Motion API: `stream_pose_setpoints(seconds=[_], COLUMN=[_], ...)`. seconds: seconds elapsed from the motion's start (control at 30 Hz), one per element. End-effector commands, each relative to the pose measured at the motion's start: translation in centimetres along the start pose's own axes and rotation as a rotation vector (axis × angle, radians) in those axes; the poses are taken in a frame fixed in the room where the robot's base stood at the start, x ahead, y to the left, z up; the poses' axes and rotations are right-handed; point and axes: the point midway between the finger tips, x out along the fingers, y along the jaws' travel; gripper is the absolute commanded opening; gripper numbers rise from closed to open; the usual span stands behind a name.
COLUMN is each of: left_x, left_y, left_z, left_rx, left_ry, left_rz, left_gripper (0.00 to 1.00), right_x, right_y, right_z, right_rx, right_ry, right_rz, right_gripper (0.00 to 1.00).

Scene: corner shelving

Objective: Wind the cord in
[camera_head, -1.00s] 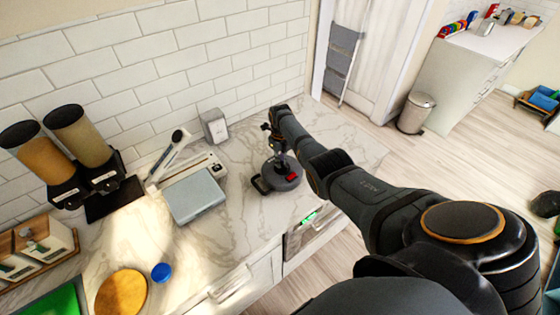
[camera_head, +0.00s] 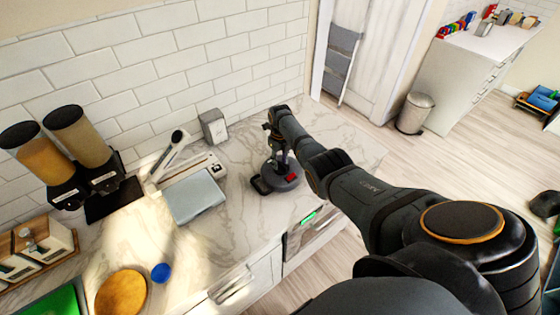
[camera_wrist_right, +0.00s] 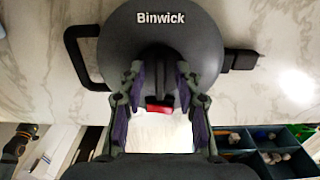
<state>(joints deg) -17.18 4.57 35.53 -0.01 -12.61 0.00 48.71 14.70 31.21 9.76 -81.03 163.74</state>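The cord reel (camera_head: 284,184) is a dark grey round housing lying on the marble counter, with a black loop handle (camera_wrist_right: 82,55) on its left. It is marked "Binwick" in the right wrist view (camera_wrist_right: 160,48). A red button or tab (camera_wrist_right: 159,108) sits at its near side and also shows in the head view (camera_head: 290,177). A black plug-like piece (camera_wrist_right: 242,59) sticks out at its right edge; no length of cord shows. My right gripper (camera_wrist_right: 159,80) is over the reel, its fingers apart on either side above the red tab. Contact cannot be told. My left gripper is out of view.
A grey-lidded device (camera_head: 193,195), a small grey box (camera_head: 213,126) and cereal dispensers (camera_head: 85,140) stand left of the reel. A round wooden board (camera_head: 121,292) and blue cap (camera_head: 160,273) lie nearer. The tiled wall is behind; marble between is bare.

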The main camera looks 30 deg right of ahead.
Motion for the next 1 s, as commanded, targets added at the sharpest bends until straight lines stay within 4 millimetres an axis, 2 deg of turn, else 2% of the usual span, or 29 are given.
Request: stream_pose_setpoints(seconds=[0.23, 0.37, 0.47, 0.7, 0.83, 1.0], left_x=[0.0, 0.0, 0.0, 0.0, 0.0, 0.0], left_y=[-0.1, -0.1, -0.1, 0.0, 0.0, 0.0], left_z=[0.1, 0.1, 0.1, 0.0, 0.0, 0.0], left_rx=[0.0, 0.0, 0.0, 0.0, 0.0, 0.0], left_ry=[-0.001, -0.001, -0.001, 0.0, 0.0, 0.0], left_rz=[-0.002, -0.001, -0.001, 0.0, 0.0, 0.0], left_gripper=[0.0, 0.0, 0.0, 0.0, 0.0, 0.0], right_x=[-0.1, -1.1, -2.9, -9.0, -10.9, -12.0], right_y=[0.0, -0.1, -0.1, 0.0, 0.0, 0.0], right_z=[0.0, 0.1, 0.1, 0.1, 0.0, 0.0], right_rx=[-0.001, -0.001, -0.002, 0.0, -0.001, 0.0], right_ry=[-0.001, -0.002, -0.004, -0.005, -0.002, 0.0], right_rz=[0.0, -0.001, -0.003, -0.001, -0.001, 0.0], right_gripper=[0.34, 0.34, 0.34, 0.34, 0.34, 0.34])
